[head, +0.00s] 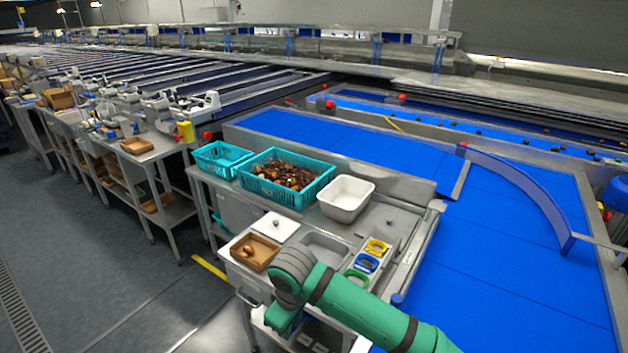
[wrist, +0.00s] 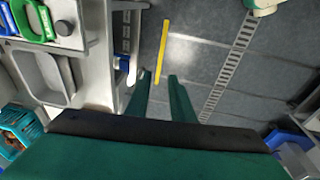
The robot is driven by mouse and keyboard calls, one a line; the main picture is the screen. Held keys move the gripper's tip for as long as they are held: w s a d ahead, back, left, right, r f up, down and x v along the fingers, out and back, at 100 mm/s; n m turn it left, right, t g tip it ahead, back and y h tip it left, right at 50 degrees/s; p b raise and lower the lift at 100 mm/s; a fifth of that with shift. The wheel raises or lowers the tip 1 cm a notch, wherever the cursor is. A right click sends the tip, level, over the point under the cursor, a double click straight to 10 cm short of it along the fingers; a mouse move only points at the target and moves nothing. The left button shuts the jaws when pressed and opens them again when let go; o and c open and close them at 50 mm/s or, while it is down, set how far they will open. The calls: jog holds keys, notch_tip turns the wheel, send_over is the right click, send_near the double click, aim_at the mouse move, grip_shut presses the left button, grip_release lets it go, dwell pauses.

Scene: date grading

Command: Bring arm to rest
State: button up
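My green arm (head: 365,308) reaches in from the lower right in the head view, bent in front of the steel workbench. The gripper's fingers are hidden from the head view. In the wrist view my gripper (wrist: 159,76) shows two green fingers standing apart with nothing between them. It points down at the grey floor (wrist: 190,60), beside the bench edge.
On the bench stand a teal crate of dates (head: 262,190), an empty teal crate (head: 207,165), a white bin (head: 345,217), a brown tray (head: 240,257) with a date-like item, and yellow, blue and green-rimmed containers. Blue conveyors lie right; open floor lies left.

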jog(key=a+r+m+t+y, duration=0.1)
jog(key=a+r+t+y, duration=0.2)
jog(key=a, duration=0.5)
jog(key=a+r+m+t+y, duration=0.1)
jog(key=a+r+y, duration=0.1)
jog(key=a+y, duration=0.45)
jog(key=a+r+m+t+y, duration=0.1)
jog(key=a+r+t+y, duration=0.15)
jog(key=a, duration=0.75)
jog(key=s+d+f+m+t+h, duration=0.8)
jog(key=s+d+f+m+h, duration=0.2)
jog(key=s+d+f+m, duration=0.5)
jog(key=s+d+n+h, duration=0.1)
jog(key=s+d+n, duration=0.2)
jog(key=s+d, duration=0.4)
jog(key=s+d+r+n+h, duration=0.1)
jog(key=s+d+n, duration=0.2)
jog(key=s+d, duration=0.5)
jog(key=s+g, duration=0.1)
jog(key=s, duration=0.5)
jog(key=shift+n+h, duration=0.3)
jog(key=shift+h, duration=0.1)
